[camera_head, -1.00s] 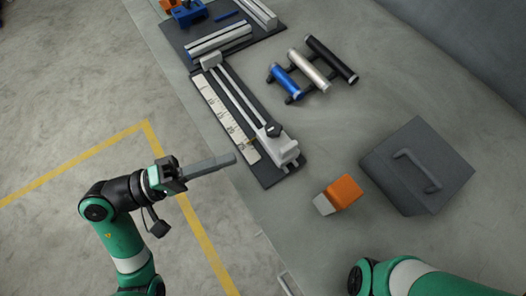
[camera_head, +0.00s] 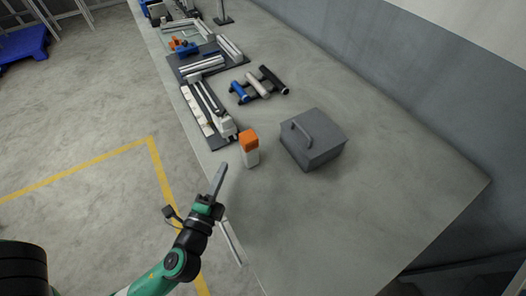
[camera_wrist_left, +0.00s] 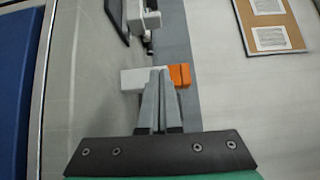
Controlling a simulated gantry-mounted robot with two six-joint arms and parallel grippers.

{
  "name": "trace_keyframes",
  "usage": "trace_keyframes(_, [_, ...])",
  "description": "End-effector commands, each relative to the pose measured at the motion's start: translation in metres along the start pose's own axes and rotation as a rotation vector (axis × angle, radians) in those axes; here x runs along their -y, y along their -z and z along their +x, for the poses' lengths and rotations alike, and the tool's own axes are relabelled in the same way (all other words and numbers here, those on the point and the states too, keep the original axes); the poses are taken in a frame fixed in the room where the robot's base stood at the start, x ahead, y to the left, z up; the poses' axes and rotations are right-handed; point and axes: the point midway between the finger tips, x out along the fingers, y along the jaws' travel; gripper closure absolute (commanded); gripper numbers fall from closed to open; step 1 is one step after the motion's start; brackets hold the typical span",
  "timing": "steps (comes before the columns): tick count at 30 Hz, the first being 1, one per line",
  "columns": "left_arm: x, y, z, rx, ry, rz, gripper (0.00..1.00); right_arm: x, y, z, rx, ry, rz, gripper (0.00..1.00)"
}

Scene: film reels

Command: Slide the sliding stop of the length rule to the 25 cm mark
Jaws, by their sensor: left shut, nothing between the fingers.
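The length rule (camera_head: 208,113) lies on a dark base near the left edge of the bench, with a pale scale strip and metal rails. Its sliding stop (camera_head: 226,127) appears as a pale block at the near end; its exact mark is too small to read. My left gripper (camera_head: 219,172) is shut and empty, in front of the rule's near end and apart from it, pointing away along the bench. In the left wrist view the shut fingers (camera_wrist_left: 160,74) point toward a white and orange block. My right gripper is not in view.
The orange-topped white block (camera_head: 250,150) stands right of the rule's near end. A grey case with a handle (camera_head: 313,142) is further right. A rack of blue, silver and black cylinders (camera_head: 259,84) lies behind. The bench front at right is clear.

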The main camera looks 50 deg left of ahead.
Motion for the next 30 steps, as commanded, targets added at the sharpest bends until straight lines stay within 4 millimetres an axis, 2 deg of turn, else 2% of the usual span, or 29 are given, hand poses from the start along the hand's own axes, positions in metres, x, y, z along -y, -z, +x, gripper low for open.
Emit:
trace_keyframes(4, [-0.005,-0.004,-0.001,0.019,-0.019,-0.025,1.00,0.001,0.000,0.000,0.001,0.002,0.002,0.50])
trace_keyframes(8, [-0.004,-0.004,0.006,0.022,-0.018,-0.024,1.00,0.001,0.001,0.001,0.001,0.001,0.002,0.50])
trace_keyframes(11, [-0.004,-0.006,0.020,0.024,-0.016,-0.025,1.00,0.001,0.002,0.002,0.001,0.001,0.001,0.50])
trace_keyframes(23, [-0.003,-0.008,0.104,0.022,-0.013,-0.023,1.00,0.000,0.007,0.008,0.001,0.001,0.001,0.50])
trace_keyframes(26, [-0.004,-0.023,0.115,0.024,-0.015,-0.021,1.00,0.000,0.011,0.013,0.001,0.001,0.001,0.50])
trace_keyframes(30, [-0.004,-0.032,0.125,0.020,-0.015,-0.022,1.00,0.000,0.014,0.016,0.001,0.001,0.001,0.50])
